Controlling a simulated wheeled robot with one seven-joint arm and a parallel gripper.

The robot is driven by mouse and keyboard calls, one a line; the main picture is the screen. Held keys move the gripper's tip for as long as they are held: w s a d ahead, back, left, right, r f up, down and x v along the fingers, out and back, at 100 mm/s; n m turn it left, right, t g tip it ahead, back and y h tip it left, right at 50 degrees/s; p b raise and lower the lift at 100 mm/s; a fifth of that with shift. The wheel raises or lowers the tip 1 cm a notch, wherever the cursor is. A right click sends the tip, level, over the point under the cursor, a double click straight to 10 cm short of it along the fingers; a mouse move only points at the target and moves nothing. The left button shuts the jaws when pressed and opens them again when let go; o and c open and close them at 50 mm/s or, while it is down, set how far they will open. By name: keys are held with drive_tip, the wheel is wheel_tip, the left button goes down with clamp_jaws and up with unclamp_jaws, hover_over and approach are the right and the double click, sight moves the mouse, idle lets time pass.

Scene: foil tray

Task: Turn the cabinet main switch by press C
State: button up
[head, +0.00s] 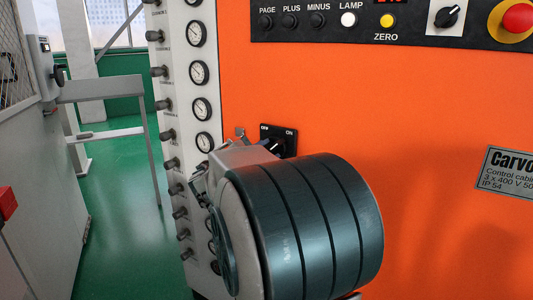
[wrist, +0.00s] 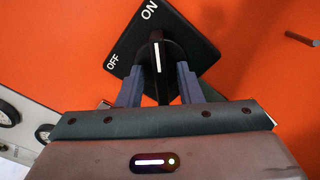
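The main switch (head: 276,144) is a black rotary knob on a black plate with OFF at left and ON at right, on the orange cabinet front (head: 430,105). My arm partly hides it in the head view. In the wrist view the plate appears tilted, and the switch knob (wrist: 157,54) has a white line pointing upward, roughly toward the ON corner. My gripper (wrist: 158,82) is at the switch, its two grey fingers on either side of the knob's grip bar. Gaps seem to show between fingers and bar, so it looks open around the knob. Contact is not clear.
Above is a black control panel (head: 350,22) with buttons, a selector knob (head: 447,16) and a red emergency stop button (head: 517,18). A white strip of gauges and knobs (head: 180,100) stands left of the switch. A cabinet label (head: 506,171) is at right. Green floor (head: 120,190) lies open at left.

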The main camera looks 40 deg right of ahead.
drive_tip(key=p+v, duration=0.1)
drive_tip(key=v, duration=1.2)
drive_tip(key=shift+a, duration=0.4)
drive_tip(key=shift+s, duration=0.1)
drive_tip(key=s+a+f+m+g+y+p, duration=0.2)
drive_tip(key=s+a+m+g+y+p, duration=0.25)
drive_tip(key=s+m+y+p, duration=0.55)
drive_tip(key=s+a+r+m+t+y+p, duration=0.1)
drive_tip(key=s+a+r+m+y+p, duration=0.2)
drive_tip(key=a+y+p, duration=0.4)
drive_tip(key=s+a+r+p, duration=0.1)
drive_tip(key=a+p, duration=0.3)
drive_tip(key=shift+a, duration=0.25)
drive_tip(key=shift+d, duration=0.1)
